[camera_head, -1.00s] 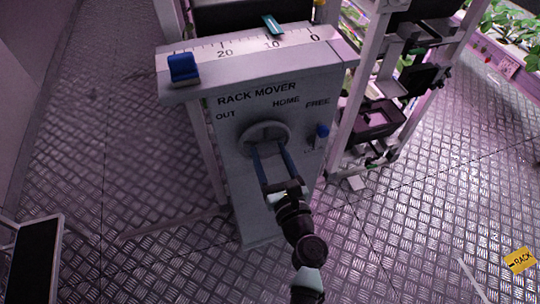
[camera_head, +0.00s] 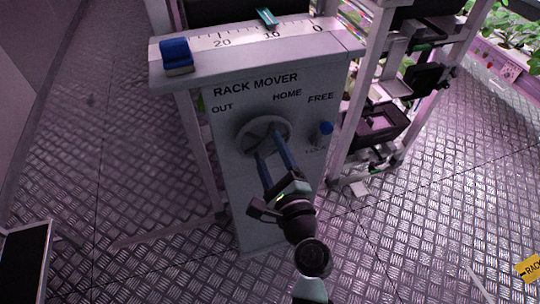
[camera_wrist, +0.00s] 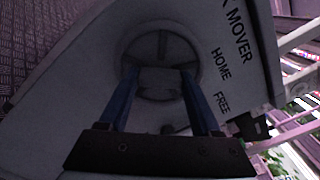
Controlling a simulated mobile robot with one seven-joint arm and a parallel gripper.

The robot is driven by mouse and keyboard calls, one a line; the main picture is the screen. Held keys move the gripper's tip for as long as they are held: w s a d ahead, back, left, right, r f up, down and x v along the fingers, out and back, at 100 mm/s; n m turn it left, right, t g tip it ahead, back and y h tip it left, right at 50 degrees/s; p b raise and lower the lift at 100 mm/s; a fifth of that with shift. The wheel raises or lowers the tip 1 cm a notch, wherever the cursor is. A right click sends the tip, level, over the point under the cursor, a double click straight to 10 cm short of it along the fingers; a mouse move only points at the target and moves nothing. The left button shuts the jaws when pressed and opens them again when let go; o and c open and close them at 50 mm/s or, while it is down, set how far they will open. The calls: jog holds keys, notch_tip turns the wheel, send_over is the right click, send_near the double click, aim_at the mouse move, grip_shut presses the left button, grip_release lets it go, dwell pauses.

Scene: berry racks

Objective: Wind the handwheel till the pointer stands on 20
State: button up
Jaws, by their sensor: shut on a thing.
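The grey round handwheel (camera_head: 265,122) sits on the front of the rack mover panel (camera_head: 238,170); it also fills the upper middle of the wrist view (camera_wrist: 160,45). My gripper (camera_head: 266,146) has its two blue fingers at the wheel's lower half. In the wrist view my gripper (camera_wrist: 160,80) is shut on the wheel's inner bar, one finger on each side. The white scale (camera_head: 240,36) runs along the panel's top, numbered 20, 10, 0 from left to right. The teal pointer (camera_head: 266,17) stands at about 10.
A blue block (camera_head: 176,55) sits at the scale's left end. A blue-knobbed lever (camera_head: 325,128) is right of the wheel, under FREE. Rack posts and black trays (camera_head: 378,120) stand close on the right. The metal floor left of the panel is mostly clear.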

jog(key=n+b, duration=0.1)
jog(key=n, duration=0.1)
jog(key=n+b, duration=0.1)
jog(key=n, duration=0.1)
jog(key=shift+f+n+b, duration=0.2)
jog(key=shift+n+b, duration=0.15)
jog(key=shift+n, duration=0.05)
jog(key=n+b, duration=1)
jog(key=n, duration=0.4)
jog(key=shift+n, duration=0.4)
jog(key=shift+r, duration=0.15)
jog(key=o, duration=1.4)
jog(key=shift+s, duration=0.1)
